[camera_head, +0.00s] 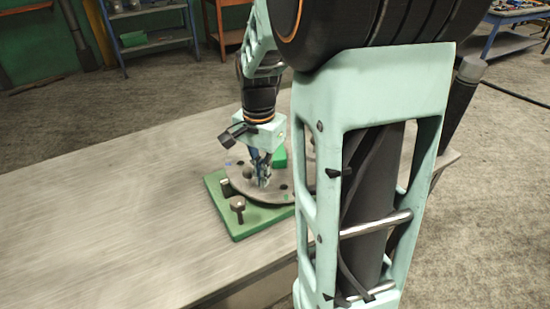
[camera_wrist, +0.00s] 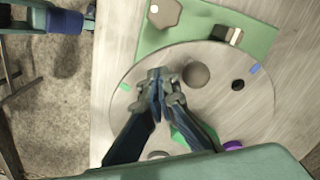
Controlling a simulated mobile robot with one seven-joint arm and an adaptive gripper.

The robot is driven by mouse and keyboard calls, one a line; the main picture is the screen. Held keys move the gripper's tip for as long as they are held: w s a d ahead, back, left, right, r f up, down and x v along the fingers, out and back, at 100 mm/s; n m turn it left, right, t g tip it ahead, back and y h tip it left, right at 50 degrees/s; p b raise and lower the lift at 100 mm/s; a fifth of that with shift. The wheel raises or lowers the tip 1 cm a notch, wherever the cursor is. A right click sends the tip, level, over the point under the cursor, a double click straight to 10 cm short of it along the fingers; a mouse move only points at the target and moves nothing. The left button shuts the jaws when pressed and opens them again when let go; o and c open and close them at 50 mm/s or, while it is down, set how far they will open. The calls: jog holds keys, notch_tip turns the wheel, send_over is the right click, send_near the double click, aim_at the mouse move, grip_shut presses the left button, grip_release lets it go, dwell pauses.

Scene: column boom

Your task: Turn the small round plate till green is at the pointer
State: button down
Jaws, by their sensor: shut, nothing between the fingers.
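The small round plate (camera_wrist: 215,112) is a grey disc on a green base (camera_wrist: 205,22); it also shows in the head view (camera_head: 240,183). In the wrist view a green mark (camera_wrist: 125,87) is at its left rim and a blue mark (camera_wrist: 253,70) at its upper right. A purple spot (camera_wrist: 232,145) is near the lower rim. A pale and dark block (camera_wrist: 227,34) stands at the upper rim; I cannot tell if it is the pointer. My gripper (camera_wrist: 165,82) is shut and empty over the plate, beside a round dark knob (camera_wrist: 196,75). Contact is unclear.
A hex-headed post (camera_head: 237,204) stands on the base corner. A green piece (camera_head: 280,156) is behind my gripper, partly hidden. The grey table (camera_head: 110,210) is clear to the left. Shelves (camera_head: 150,30) stand farther back. My arm hides the table's right part.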

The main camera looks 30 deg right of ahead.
aim_at(248, 170)
jog(key=shift+w, duration=0.1)
jog(key=shift+w+a, duration=0.55)
jog(key=shift+w, duration=0.05)
jog(key=shift+w+a+p, duration=0.4)
jog(key=shift+w+a, duration=0.05)
jog(key=shift+w, duration=0.3)
